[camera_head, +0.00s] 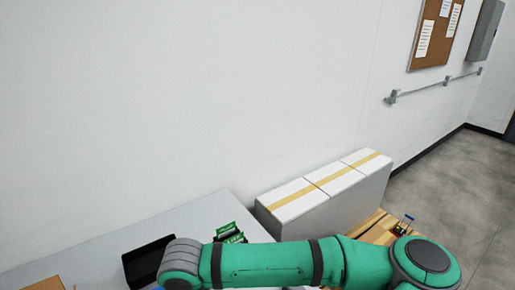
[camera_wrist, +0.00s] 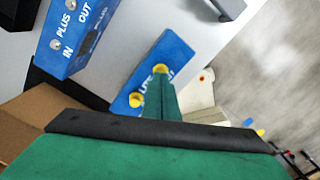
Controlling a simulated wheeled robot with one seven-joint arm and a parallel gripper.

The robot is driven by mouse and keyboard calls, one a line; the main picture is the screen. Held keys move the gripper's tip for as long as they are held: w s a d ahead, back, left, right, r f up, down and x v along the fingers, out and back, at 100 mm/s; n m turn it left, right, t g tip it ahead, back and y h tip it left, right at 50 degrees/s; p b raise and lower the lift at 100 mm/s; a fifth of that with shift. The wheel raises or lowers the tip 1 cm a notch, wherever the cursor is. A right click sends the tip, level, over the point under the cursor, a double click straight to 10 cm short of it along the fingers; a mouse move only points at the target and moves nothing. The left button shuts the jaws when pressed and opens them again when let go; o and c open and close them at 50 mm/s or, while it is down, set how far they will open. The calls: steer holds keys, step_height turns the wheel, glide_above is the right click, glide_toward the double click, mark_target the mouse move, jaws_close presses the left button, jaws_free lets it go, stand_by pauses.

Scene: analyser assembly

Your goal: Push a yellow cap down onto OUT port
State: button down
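A blue block (camera_wrist: 133,82) with partly hidden white lettering lies near the middle of the wrist view. One yellow cap (camera_wrist: 135,100) is at its lower edge. A second yellow cap (camera_wrist: 160,70) is near the lettering that appears to read OUT. My narrow green gripper (camera_wrist: 161,82) reaches up to this second cap; its tip overlaps the cap in the picture. I cannot tell whether they touch, whether the cap is seated, or whether the fingers are open or shut.
Another blue block (camera_wrist: 75,30), marked IN, PLUS and OUT, is at the upper left of the wrist view. A brown box (camera_wrist: 25,118) is at left. In the head view, white boxes (camera_head: 322,185) stand by the wall, near a black tray (camera_head: 148,258) and green items (camera_head: 229,232).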

steer(key=shift+r, duration=2.3)
